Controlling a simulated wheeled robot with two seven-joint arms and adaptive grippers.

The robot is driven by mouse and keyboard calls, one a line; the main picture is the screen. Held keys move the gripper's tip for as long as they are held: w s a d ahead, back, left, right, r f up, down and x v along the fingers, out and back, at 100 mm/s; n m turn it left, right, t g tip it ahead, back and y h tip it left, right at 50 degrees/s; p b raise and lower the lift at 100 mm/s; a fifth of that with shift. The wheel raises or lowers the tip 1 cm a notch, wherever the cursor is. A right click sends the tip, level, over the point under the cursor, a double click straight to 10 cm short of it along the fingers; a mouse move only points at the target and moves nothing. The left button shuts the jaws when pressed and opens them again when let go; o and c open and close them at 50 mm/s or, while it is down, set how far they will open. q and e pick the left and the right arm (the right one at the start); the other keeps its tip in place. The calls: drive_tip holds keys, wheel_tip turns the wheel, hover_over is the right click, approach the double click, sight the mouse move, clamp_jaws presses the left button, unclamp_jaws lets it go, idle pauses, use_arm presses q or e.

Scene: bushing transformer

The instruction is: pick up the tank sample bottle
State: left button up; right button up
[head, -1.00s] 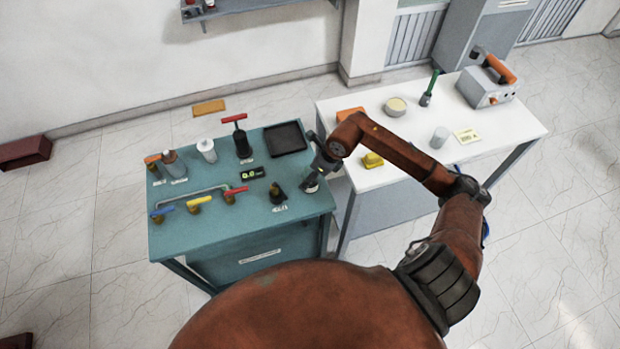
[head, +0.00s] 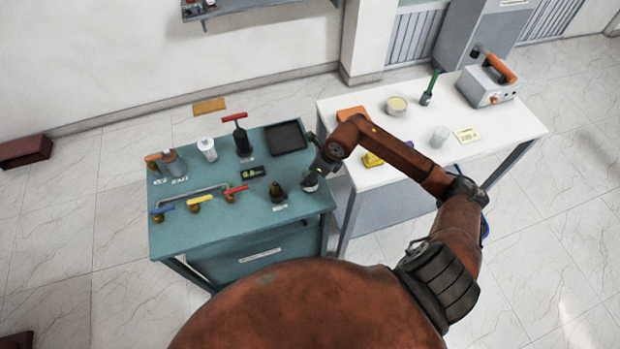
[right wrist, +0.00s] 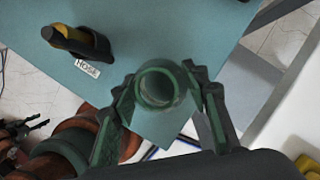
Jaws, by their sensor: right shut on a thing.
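The tank sample bottle, a round open-mouthed clear vessel (right wrist: 158,87), shows from above in the right wrist view. My right gripper (right wrist: 164,92) is shut on it, with a finger on each side of its neck. In the head view my right gripper (head: 313,178) is at the right edge of the teal bench (head: 230,235). There the fingers mostly hide the bottle, and I cannot tell whether its base touches the bench. My left gripper is not in view.
A dark fitting with a yellowish tip (right wrist: 75,42) stands beside a label, left of the gripper. The bench also holds coloured-handle valves (head: 198,200), a small display (head: 252,172) and a black tray (head: 286,137).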

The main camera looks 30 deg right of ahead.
drive_tip(key=c, duration=0.4)
drive_tip(key=shift+r, duration=0.1)
drive_tip(key=shift+c, duration=0.2)
